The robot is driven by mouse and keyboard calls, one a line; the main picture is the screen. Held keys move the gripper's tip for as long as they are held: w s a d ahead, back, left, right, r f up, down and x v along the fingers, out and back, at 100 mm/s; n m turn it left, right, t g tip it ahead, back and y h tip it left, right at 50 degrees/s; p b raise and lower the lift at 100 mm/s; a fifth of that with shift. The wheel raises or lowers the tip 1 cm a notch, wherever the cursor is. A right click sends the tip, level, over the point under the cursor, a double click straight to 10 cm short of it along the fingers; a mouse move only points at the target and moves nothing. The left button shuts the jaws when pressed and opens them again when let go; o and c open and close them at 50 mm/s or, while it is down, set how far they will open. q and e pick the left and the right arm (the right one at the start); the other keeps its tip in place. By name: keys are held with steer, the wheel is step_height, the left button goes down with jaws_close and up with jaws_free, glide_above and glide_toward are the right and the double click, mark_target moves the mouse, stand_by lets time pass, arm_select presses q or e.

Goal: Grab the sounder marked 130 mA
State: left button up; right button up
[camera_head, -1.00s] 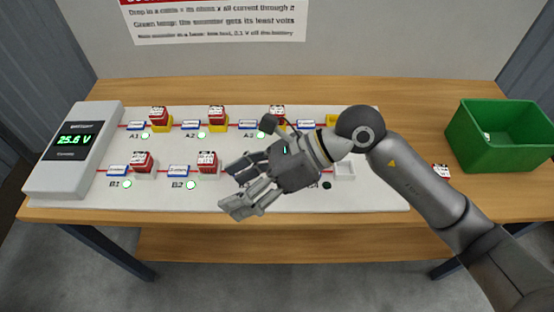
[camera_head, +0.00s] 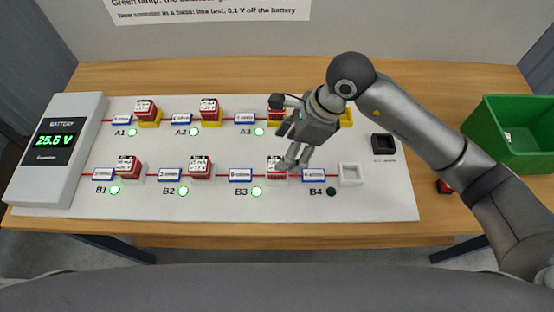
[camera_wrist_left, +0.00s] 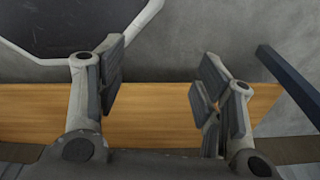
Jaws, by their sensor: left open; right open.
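Several red sounders with white labels sit on the white panel (camera_head: 225,205): at A1 (camera_head: 146,109), A2 (camera_head: 209,108), A3 (camera_head: 275,112), B1 (camera_head: 128,166), B2 (camera_head: 201,167) and B3 (camera_head: 276,165). Another red piece (camera_head: 445,186) lies on the table at right, partly hidden by my right arm. The labels are too small to read, so I cannot tell which is marked 130 mA. My right gripper (camera_head: 289,150) is open, its fingers close beside the B3 sounder; contact is unclear. It partly covers A3's sounder. My left gripper (camera_wrist_left: 162,62) is open and empty in the left wrist view.
The battery unit (camera_head: 57,150) at left reads 25.5 V. B4's white base (camera_head: 350,173) is empty; its lamp (camera_head: 331,192) is dark. A dark square holder (camera_head: 383,143) sits at the panel's right. A green bin (camera_head: 510,150) stands at far right, behind my arm.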

steer(key=shift+s+a+f, duration=0.15)
steer(key=shift+a+f, duration=0.1)
steer(key=shift+f, duration=0.2)
steer(key=shift+s+a+f, duration=0.15)
steer(key=shift+a+f, duration=0.05)
steer(key=shift+f, duration=0.25)
steer(key=shift+w+a+f+p, duration=0.1)
steer(key=shift+f+p, duration=0.1)
steer(key=shift+p, duration=0.1)
steer(key=shift+f, duration=0.35)
steer(key=p+x, duration=0.2)
steer(key=x, duration=0.1)
steer(key=shift+f, duration=0.15)
steer(key=shift+a+f+p, duration=0.15)
steer(key=shift+f+p, duration=0.2)
steer(key=shift+a+f, duration=0.1)
steer(key=shift+f, duration=0.2)
steer(key=shift+c, duration=0.7)
steer(key=c, duration=1)
arm_select(q)
steer(key=s+r, duration=0.2)
steer(key=r, duration=0.1)
steer(key=shift+r, duration=0.25)
arm_select(e)
steer(key=shift+r, duration=0.15)
